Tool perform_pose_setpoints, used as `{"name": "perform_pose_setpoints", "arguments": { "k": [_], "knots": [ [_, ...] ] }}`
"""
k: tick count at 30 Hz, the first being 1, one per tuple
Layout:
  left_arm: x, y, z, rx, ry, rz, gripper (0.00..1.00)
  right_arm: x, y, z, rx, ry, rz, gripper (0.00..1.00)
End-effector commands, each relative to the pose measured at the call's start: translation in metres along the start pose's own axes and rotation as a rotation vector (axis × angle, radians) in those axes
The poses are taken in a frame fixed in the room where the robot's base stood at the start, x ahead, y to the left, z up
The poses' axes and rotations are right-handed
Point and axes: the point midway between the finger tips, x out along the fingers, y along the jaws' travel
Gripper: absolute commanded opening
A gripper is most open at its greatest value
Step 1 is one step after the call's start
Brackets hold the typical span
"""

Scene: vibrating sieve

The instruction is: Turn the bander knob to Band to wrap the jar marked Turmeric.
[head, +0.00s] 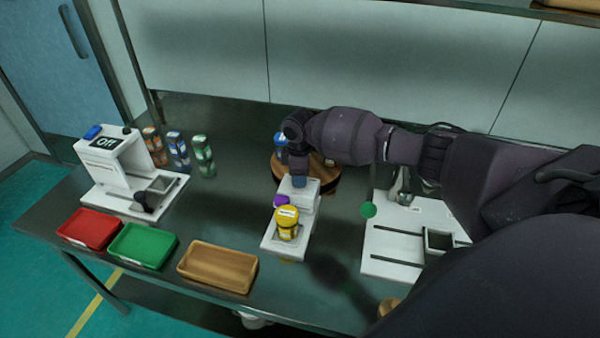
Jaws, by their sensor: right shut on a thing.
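A yellow jar (287,222) with dark bands stands upright on the front plate of a small white machine (299,192), which I take to be the bander. The jar's label is too small to read. A purple part (281,201) shows on the machine's left side, behind the jar. My right gripper (300,178) points down at the top of this machine, behind the jar. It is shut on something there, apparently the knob. The knob and its setting are hidden by the gripper. My left gripper is not in view.
A white machine (115,160) reading "Off" stands at the left, with several jars (203,155) behind it. Red (89,229), green (142,245) and wooden (217,266) trays line the front edge. A round wooden stand (322,180) and another white machine (400,245) are close by.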

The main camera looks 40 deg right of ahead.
Motion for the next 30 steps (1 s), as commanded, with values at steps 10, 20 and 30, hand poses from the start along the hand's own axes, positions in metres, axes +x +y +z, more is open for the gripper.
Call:
{"name": "perform_pose_setpoints", "arguments": {
  "k": [10, 20, 30],
  "knots": [
    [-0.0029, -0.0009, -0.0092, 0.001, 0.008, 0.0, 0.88, -0.0009, -0.0002, -0.0011, -0.33, 0.003, 0.001, 0.2],
    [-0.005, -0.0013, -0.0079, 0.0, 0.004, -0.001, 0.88, -0.0005, -0.0002, -0.0011, -0.641, 0.003, 0.001, 0.2],
    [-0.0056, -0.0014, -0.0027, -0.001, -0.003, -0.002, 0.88, -0.0004, -0.0002, -0.0014, -0.905, 0.003, 0.001, 0.2]
  ]
}}
